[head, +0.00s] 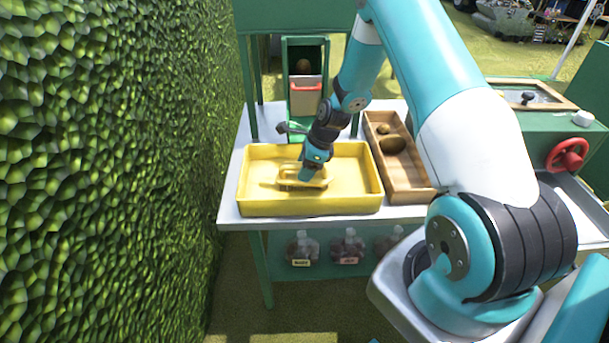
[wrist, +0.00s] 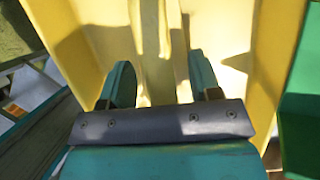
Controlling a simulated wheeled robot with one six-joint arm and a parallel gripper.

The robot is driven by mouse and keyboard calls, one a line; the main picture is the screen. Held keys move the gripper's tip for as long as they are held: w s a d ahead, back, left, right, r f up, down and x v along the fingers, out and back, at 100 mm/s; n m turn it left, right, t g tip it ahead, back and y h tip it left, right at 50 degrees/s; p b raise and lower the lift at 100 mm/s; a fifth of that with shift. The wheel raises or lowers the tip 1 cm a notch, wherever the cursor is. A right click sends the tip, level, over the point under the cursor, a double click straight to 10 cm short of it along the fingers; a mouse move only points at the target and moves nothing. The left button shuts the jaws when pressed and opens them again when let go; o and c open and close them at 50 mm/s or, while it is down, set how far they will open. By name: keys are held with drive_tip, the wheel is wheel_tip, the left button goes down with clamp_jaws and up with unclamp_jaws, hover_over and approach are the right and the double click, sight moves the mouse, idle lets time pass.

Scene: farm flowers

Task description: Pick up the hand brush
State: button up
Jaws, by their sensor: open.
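The hand brush (head: 290,184) appears as a pale yellow, long shape lying in the yellow tray (head: 260,205) on the table; my gripper partly hides it in the head view. My gripper (head: 306,176) reaches down into the tray, right over the brush. In the wrist view the two teal fingers of my gripper (wrist: 161,88) stand apart. A narrow yellow shape, apparently the brush (wrist: 157,45), runs between and beyond them. I cannot tell whether the fingers touch it.
A wooden tray (head: 412,180) with round brown things stands right of the yellow tray. A green stand (head: 303,130) with a red-edged bin is behind. Several jars (head: 347,247) sit below the tabletop. A leafy hedge (head: 110,170) rises at the left.

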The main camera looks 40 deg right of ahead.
drive_tip(key=c, duration=1.1)
drive_tip(key=shift+o, duration=0.2)
drive_tip(key=shift+r, duration=0.15)
wheel_tip(320, 180, up, 20)
drive_tip(key=shift+b, duration=0.3)
